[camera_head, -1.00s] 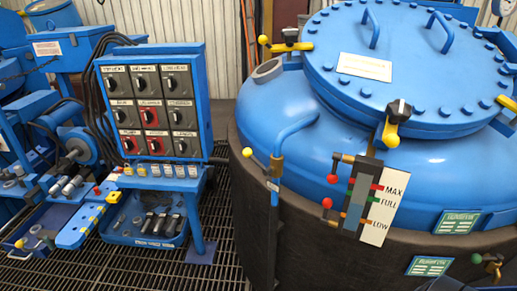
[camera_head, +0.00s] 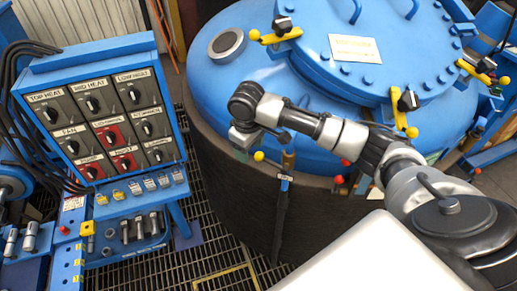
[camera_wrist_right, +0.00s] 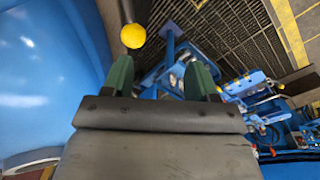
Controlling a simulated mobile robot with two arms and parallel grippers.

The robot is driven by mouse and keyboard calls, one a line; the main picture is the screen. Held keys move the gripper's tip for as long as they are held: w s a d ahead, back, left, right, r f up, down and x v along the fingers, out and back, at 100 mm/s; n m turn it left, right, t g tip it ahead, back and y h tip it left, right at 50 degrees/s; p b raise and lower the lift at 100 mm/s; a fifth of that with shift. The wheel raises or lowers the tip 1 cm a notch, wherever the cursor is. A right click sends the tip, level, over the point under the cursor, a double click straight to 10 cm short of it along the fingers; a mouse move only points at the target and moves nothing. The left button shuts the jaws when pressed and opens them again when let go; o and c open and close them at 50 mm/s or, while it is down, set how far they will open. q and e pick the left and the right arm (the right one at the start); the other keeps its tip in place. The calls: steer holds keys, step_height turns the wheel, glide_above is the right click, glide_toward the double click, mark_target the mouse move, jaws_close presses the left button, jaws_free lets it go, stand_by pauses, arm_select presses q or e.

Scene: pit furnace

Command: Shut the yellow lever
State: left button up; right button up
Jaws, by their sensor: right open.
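A yellow ball-ended lever (camera_head: 259,156) sits on the upright pipe at the front of the blue furnace vessel (camera_head: 225,110). In the right wrist view its yellow ball (camera_wrist_right: 133,36) shows beyond the fingers, nearer the left one, beside a dark upright post. My right gripper (camera_head: 240,152) points down just left of and above the ball in the head view. Its green fingers (camera_wrist_right: 160,76) are apart, with nothing between them. I cannot tell how far the ball is from the fingertips. My right forearm hides part of the pipe and the level gauge. My left gripper is not in view.
A blue control panel (camera_head: 100,66) with labelled knobs stands left, above a blue tool tray (camera_head: 152,246). Grating floor (camera_head: 195,262) lies between panel and vessel. Yellow clamps (camera_head: 411,118) ring the bolted lid (camera_head: 355,20). A red ball handle (camera_head: 338,179) shows beneath my arm.

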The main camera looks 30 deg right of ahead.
mark_target(259, 153)
steer(key=shift+m, duration=0.3)
steer(key=d+r, duration=0.3)
steer(key=shift+w+r, duration=0.2)
steer(key=shift+w, duration=0.05)
steer(key=shift+d, duration=0.15)
steer(key=f+p, duration=0.1)
steer(key=f, duration=0.2)
steer(key=f+p, duration=0.1)
steer(key=f, duration=0.5)
steer(key=shift+w+d+p, duration=0.2)
steer(key=shift+d+p, duration=0.05)
steer(key=shift+p, duration=0.15)
steer(key=shift+f, duration=0.65)
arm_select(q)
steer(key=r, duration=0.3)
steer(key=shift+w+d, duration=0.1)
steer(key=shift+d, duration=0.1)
